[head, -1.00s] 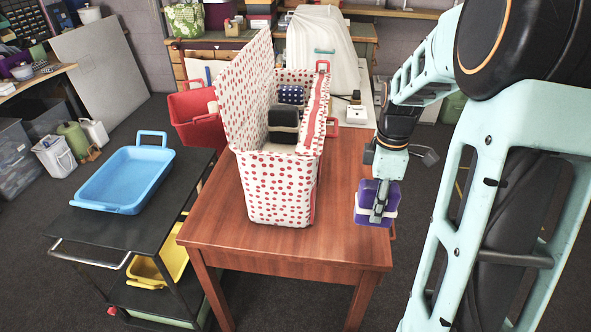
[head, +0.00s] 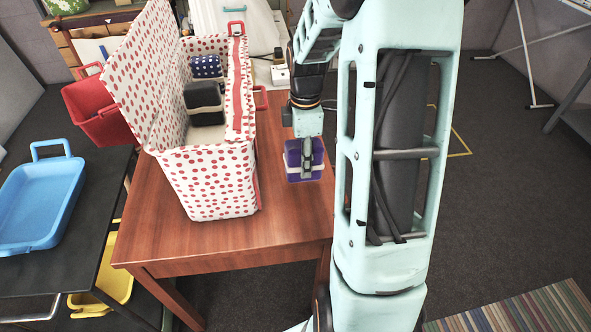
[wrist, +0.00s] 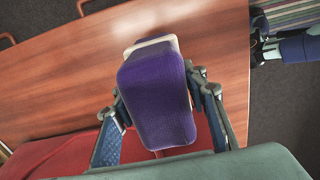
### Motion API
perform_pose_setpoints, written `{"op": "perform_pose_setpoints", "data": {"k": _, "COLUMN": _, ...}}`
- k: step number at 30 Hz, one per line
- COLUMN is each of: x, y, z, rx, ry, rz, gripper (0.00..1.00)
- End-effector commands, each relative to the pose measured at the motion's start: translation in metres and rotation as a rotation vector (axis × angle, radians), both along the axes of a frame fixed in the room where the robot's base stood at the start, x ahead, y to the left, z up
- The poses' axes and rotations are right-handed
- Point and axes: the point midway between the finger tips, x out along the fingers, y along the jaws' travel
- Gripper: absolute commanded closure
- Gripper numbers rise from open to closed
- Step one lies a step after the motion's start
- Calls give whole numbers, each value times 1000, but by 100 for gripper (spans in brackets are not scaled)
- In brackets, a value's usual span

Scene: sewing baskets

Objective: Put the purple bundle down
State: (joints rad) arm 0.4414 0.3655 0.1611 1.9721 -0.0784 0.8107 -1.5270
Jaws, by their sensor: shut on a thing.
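The purple bundle (head: 293,160) with a cream band is held in my gripper (head: 306,158), beside the right side of the polka-dot basket in the head view. In the wrist view the bundle (wrist: 158,95) sits between the two fingers of my gripper (wrist: 160,110), one on each side. The wooden table top (head: 180,238) shows under and around it. I cannot tell how high the bundle is above the table.
The white basket with red dots (head: 208,185) stands open on the table, holding a black bundle (head: 203,95) and a navy dotted one (head: 207,66). A blue tray (head: 40,205) lies on a black cart at left. The table's front right is clear.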

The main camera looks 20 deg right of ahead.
Motion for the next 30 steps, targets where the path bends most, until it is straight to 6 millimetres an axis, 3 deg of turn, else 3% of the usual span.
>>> {"op": "perform_pose_setpoints", "data": {"k": 13, "x": 0, "y": 0, "z": -51, "rx": 0, "ry": 2, "rz": 1, "gripper": 86}}
{"op": "perform_pose_setpoints", "data": {"k": 25, "x": 0, "y": 0, "z": -57, "rx": -2, "ry": -2, "rz": 0, "gripper": 86}}
{"op": "perform_pose_setpoints", "data": {"k": 26, "x": 0, "y": 0, "z": -55, "rx": -2, "ry": -2, "rz": 0, "gripper": 57}}
{"op": "perform_pose_setpoints", "data": {"k": 30, "x": 0, "y": 0, "z": -55, "rx": -2, "ry": -2, "rz": 0, "gripper": 43}}
